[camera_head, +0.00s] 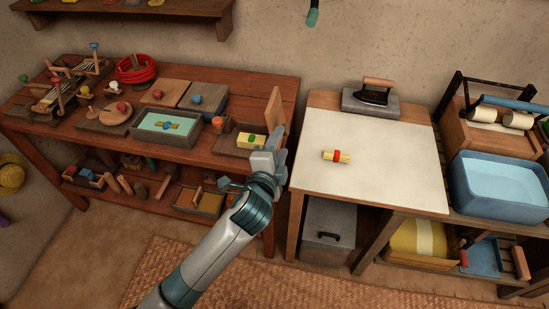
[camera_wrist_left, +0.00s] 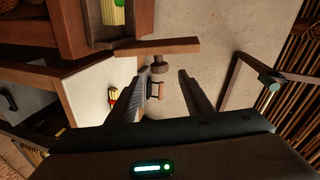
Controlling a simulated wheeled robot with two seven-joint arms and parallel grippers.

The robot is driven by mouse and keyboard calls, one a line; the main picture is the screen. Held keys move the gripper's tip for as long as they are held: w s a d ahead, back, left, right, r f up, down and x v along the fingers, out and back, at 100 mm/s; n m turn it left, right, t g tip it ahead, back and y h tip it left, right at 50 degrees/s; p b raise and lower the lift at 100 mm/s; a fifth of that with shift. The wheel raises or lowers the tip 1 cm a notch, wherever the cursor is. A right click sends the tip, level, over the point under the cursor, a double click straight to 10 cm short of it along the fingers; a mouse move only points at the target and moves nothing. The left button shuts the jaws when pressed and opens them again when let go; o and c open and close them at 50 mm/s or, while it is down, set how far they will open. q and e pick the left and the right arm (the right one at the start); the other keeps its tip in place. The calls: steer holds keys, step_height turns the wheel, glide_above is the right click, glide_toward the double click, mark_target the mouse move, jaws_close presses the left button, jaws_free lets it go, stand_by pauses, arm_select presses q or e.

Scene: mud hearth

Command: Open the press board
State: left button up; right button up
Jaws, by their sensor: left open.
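The press board (camera_head: 275,109) is a light wooden board standing roughly upright at the right side of its wooden base (camera_head: 226,143), on the right end of the brown table. A yellow bundle with a green band (camera_head: 251,140) lies on the base. In the left wrist view the board (camera_wrist_left: 145,47) shows edge-on, with a round knob (camera_wrist_left: 160,68) on its face. My right gripper is out of view.
A pale-topped table (camera_head: 390,145) to the right holds a yellow bundle with a red band (camera_head: 337,156) and an iron (camera_head: 374,94) on a block. A basin with teal contents (camera_head: 168,128) stands left of the press. A gap separates the tables.

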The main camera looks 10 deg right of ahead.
arm_select(q)
steer(key=shift+b+v, duration=0.3)
steer(key=shift+v, duration=2.35)
steer(key=a+f+n+g+y, duration=0.1)
steer(key=a+f+n+g, duration=0.15)
steer(key=f, duration=0.95)
steer(key=a+f+n+g+y, duration=0.15)
steer(key=a+f, duration=0.25)
steer(key=f, duration=0.9)
steer(key=s+a+f+n+g+y, duration=0.1)
steer(key=s+a+f+n, duration=0.1)
steer(key=s+a+f, duration=0.45)
steer(key=s+a+f+n+g, duration=0.1)
steer(key=s+f+n+g, duration=0.15)
steer(key=f, duration=0.75)
steer(key=s+a+f+n+g+y, duration=0.1)
steer(key=s+a+f, duration=0.35)
steer(key=f, duration=0.45)
steer(key=s+a+f+n+g, duration=0.1)
steer(key=s+a+f, duration=0.3)
steer(key=s, duration=0.8)
steer(key=s+a+f+n+g, duration=0.2)
steer(key=s+a+f+n, duration=0.2)
steer(key=s, duration=0.8)
steer(key=s+a+f+n+g+y, duration=0.1)
steer(key=s+a+f+n+g, duration=0.1)
steer(key=s+a+f, duration=0.2)
steer(key=s+f, duration=0.3)
steer(key=s, duration=0.5)
steer(key=shift+s+f+n, duration=0.35)
